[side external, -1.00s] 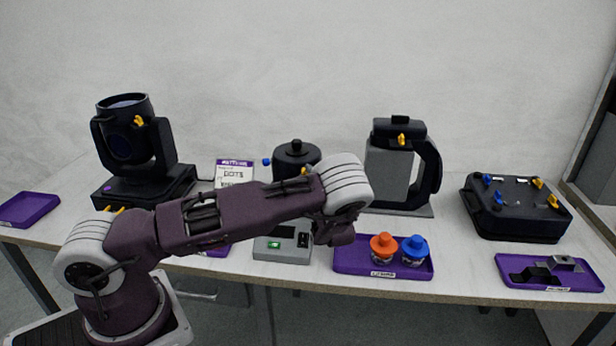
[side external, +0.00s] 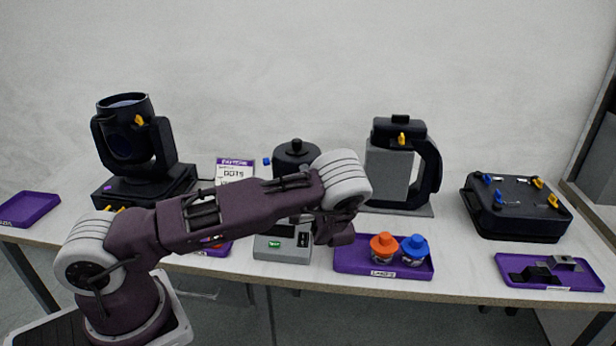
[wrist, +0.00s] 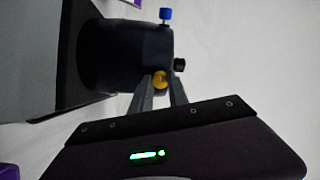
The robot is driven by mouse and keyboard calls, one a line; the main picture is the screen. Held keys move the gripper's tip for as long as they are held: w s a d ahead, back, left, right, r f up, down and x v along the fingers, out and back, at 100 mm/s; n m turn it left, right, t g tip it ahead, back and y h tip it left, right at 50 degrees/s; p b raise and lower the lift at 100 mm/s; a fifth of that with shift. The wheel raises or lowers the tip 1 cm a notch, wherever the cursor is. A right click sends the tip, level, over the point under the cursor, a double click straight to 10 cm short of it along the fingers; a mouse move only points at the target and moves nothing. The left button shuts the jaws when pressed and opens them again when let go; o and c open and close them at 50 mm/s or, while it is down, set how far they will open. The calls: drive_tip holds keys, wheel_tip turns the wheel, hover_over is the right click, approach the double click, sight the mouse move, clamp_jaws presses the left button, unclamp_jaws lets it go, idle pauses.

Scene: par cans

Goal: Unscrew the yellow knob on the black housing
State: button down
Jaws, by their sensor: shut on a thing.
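The black housing (side external: 296,155) is a dark round can standing behind my forearm, with a blue knob on its left side. In the wrist view the housing (wrist: 125,55) is at upper left, and its blue knob (wrist: 165,16) points up. The yellow knob (wrist: 159,79) sits at the housing's lower right edge in that view, between my fingertips. My gripper (wrist: 162,88) is shut on the yellow knob. A small black knob (wrist: 180,65) is just right of the fingers. In the side view my arm hides the gripper and the yellow knob.
A purple tray (side external: 350,268) with an orange-capped and a blue-capped item stands right of my wrist. A grey box with a green light (side external: 275,243) is below. A moving-head lamp (side external: 135,150) stands left, a yoke fixture (side external: 428,170) and black case (side external: 520,222) right.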

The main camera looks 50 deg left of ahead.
drive_tip(key=shift+a+r+m, duration=0.1)
drive_tip(key=shift+m, duration=5.8)
drive_tip(key=shift+r+m, duration=0.1)
drive_tip(key=shift+m, duration=5.8)
drive_tip(key=c, duration=1.3)
unclamp_jaws()
drive_tip(key=shift+o, duration=0.2)
